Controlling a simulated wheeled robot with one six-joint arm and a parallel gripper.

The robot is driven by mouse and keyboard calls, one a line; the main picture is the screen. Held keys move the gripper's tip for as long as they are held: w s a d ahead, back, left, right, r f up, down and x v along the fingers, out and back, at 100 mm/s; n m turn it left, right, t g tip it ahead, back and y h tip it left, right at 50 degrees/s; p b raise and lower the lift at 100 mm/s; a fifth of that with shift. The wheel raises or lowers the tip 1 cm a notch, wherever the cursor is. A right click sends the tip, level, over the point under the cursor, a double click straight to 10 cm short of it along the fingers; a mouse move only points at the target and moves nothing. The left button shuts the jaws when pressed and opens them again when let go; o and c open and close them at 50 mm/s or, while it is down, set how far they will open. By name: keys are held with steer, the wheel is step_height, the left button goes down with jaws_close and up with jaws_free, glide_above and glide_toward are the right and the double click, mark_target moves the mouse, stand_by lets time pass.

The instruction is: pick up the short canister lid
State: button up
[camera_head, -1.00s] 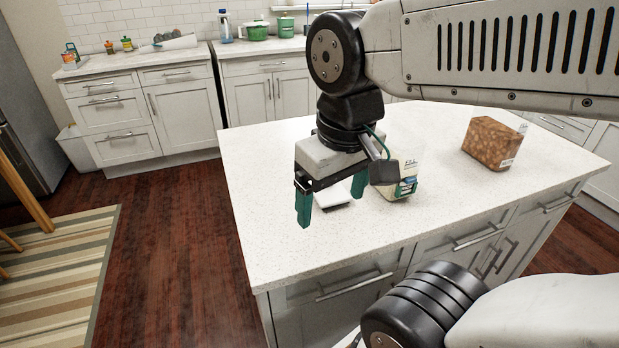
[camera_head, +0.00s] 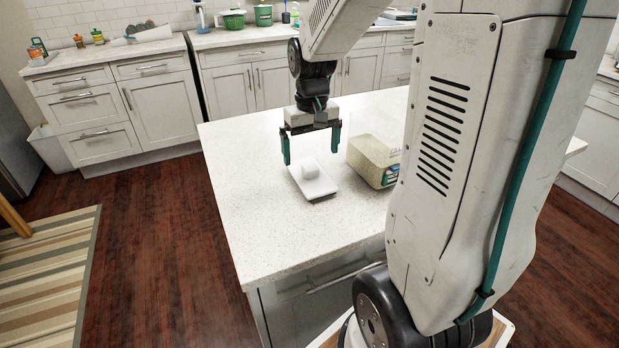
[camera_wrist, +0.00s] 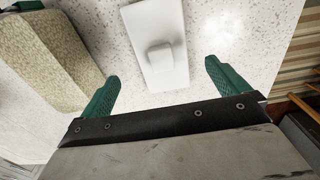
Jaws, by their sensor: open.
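The short canister lid (camera_head: 314,181) is a flat white rectangular lid with a raised rounded knob, lying on the white speckled island counter (camera_head: 248,225). My gripper (camera_head: 312,155) is open and empty above the counter, close to the lid's far side, with a green finger to each side of the knob in the head view. In the wrist view my gripper (camera_wrist: 163,85) has its fingertips to the left and right of the lid, apart from it.
A clear container of pale grains (camera_head: 373,160) stands just right of the lid, near my right finger; it shows in the wrist view (camera_wrist: 42,60) at upper left. The counter is bare left of the lid. Cabinets (camera_head: 160,103) line the back wall.

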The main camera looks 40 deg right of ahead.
mark_target(311, 166)
step_height(311, 166, down, 6)
steer(key=shift+a+r, duration=0.1)
steer(key=shift+r, duration=0.1)
steer(key=c, duration=1.1)
